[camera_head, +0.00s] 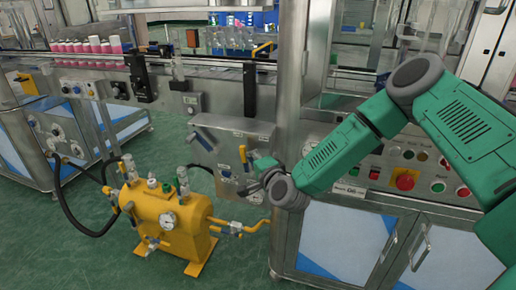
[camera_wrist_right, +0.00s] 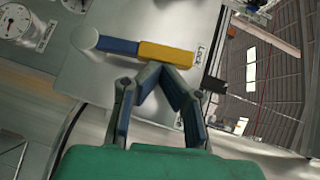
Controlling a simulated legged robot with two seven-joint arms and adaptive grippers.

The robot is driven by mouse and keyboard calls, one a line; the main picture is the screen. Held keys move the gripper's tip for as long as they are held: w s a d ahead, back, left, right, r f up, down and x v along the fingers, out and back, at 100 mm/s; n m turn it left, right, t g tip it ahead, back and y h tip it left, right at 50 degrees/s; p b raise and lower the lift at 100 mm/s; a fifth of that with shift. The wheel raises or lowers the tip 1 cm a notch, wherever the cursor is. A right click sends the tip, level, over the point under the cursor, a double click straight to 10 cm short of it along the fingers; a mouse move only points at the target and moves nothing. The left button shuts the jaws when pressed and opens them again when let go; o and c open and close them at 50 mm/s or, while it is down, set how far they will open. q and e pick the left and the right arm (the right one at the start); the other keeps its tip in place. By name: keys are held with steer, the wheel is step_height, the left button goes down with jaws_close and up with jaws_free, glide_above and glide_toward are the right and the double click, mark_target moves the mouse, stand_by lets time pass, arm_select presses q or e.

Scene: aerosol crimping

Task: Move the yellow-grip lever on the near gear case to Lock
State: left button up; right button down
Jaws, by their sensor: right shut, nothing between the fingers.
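The yellow-grip lever (camera_wrist_right: 165,52) shows in the right wrist view as a bar with a yellow end and a blue section, running from a pale round hub over a grey metal plate (camera_wrist_right: 120,85). In the head view a small yellow part, seemingly its grip (camera_head: 243,155), shows on the front panel beside my right gripper (camera_head: 254,174). In the right wrist view my right gripper (camera_wrist_right: 153,70) is shut and empty, its fingertips just below the yellow grip in the picture. I cannot tell whether they touch it. My left gripper is out of view.
A yellow tank (camera_head: 165,222) with gauge, valves and black hose stands on the green floor left of my right gripper. A control panel with a red button (camera_head: 404,181) is at right. Bottles (camera_head: 85,46) stand on the conveyor behind. Gauges (camera_wrist_right: 18,22) sit left of the lever.

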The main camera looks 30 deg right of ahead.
mark_target(242, 155)
steer(key=shift+w+a+r+n+g+p, duration=0.15)
steer(key=shift+w+a+n+g+p, duration=0.65)
steer(key=shift+g+p, duration=0.3)
steer(key=shift+w+a, duration=0.1)
steer(key=shift+w, duration=0.2)
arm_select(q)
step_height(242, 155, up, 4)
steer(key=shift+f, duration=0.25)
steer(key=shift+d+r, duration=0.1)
arm_select(e)
steer(key=shift+w, duration=0.1)
